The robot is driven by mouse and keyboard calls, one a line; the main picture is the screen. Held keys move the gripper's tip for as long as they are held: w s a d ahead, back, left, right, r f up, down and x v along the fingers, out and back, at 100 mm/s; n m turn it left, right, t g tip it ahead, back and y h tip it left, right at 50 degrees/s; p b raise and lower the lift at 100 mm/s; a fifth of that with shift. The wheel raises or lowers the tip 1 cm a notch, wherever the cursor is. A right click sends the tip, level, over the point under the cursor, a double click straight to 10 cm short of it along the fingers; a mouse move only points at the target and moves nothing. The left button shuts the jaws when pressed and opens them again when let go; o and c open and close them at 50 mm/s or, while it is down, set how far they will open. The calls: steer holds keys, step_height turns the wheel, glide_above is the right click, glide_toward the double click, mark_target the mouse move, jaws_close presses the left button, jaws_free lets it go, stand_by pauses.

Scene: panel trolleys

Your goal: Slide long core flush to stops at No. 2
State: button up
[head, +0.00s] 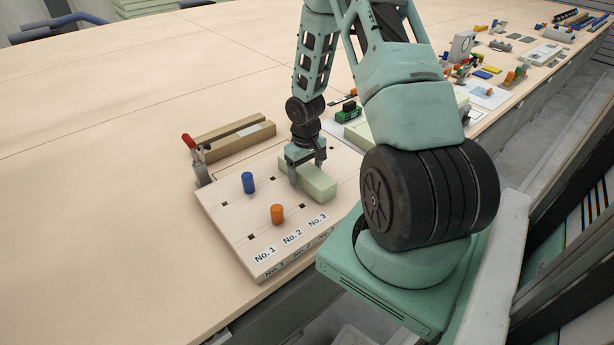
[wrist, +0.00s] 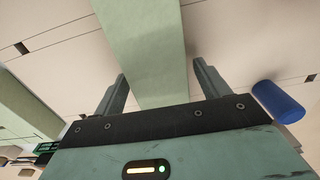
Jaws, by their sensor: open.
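The long core, a pale green rectangular block (head: 319,184), lies on a pale board (head: 228,222) marked No. 1, No. 2 and No. 3 along its front edge. It lies on the side of the board away from No. 1. My gripper (head: 307,174) is open and low over the core, with a finger on each side. In the wrist view the core (wrist: 146,45) runs between the two fingertips, with visible gaps on both sides. A blue peg (head: 248,182) and an orange peg (head: 277,214) stand on the board; the blue one also shows in the wrist view (wrist: 278,102).
A red-handled clamp (head: 190,146) stands at the board's left corner. A brown beam (head: 240,142) lies behind the board. A small green and black item (head: 348,112) and several other objects are along the table's right side. The table to the left is clear.

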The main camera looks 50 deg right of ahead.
mark_target(274, 199)
steer(key=c, duration=1)
steer(key=shift+w+a+b, duration=0.35)
steer(key=shift+w+a, duration=0.1)
steer(key=shift+a, duration=1.3)
steer(key=shift+w+a+b, duration=0.35)
steer(key=shift+w+a, duration=0.05)
steer(key=shift+a, duration=1.4)
steer(key=shift+w+a+b, duration=0.35)
steer(key=shift+w+a, duration=0.1)
steer(key=shift+a, duration=1.3)
steer(key=shift+a, duration=0.25)
steer(key=o, duration=1.1)
steer(key=shift+c, duration=0.2)
steer(key=shift+d+r, duration=0.1)
steer(key=shift+r, duration=0.05)
steer(key=shift+r, duration=0.3)
step_height(274, 199, up, 17)
steer(key=p, duration=0.1)
steer(key=shift+f, duration=0.2)
